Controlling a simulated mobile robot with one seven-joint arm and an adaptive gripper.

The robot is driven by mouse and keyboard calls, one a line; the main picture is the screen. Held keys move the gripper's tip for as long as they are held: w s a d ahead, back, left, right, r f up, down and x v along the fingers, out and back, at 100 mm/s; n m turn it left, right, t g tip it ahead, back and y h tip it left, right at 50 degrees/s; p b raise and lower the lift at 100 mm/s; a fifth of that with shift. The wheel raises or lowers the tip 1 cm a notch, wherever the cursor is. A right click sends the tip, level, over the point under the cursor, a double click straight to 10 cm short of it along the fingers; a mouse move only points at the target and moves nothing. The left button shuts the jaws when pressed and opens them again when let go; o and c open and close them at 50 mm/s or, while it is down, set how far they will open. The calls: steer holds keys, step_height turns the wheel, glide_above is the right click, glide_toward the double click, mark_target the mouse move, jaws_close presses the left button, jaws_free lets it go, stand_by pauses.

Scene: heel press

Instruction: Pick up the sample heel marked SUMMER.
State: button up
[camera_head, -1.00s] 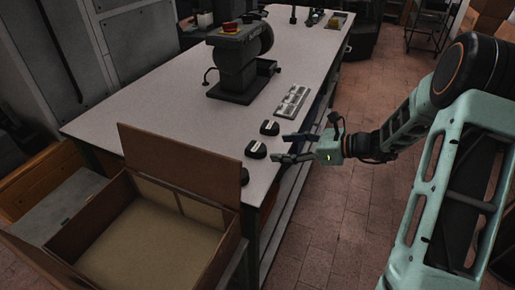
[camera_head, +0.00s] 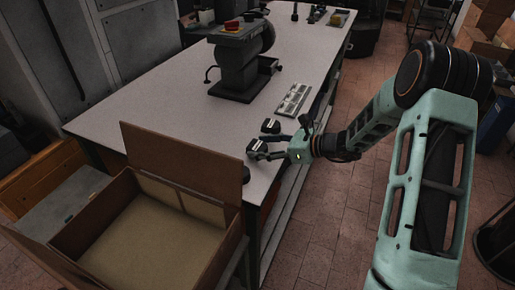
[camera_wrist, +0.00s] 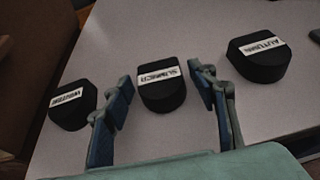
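The black heel labelled SUMMER (camera_wrist: 162,92) stands on the table with its white label facing up. It lies between the blue pads of my open gripper (camera_wrist: 161,84) in the wrist view, with a gap on both sides. In the head view my gripper (camera_head: 273,149) reaches in over the table edge from the right, with its fingertips at this heel (camera_head: 255,147). The heel labelled WINTER (camera_wrist: 72,108) is left of the fingers. The heel labelled AUTUMN (camera_wrist: 258,62) is to the right; it also shows in the head view (camera_head: 270,126).
An open cardboard box (camera_head: 150,235) stands in front of the table, its raised flap (camera_head: 180,165) close to the heels. A grey rack (camera_head: 293,99) and a dark press (camera_head: 238,70) stand farther back on the table (camera_head: 150,110). The tabletop left of the heels is clear.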

steer(key=c, duration=0.9)
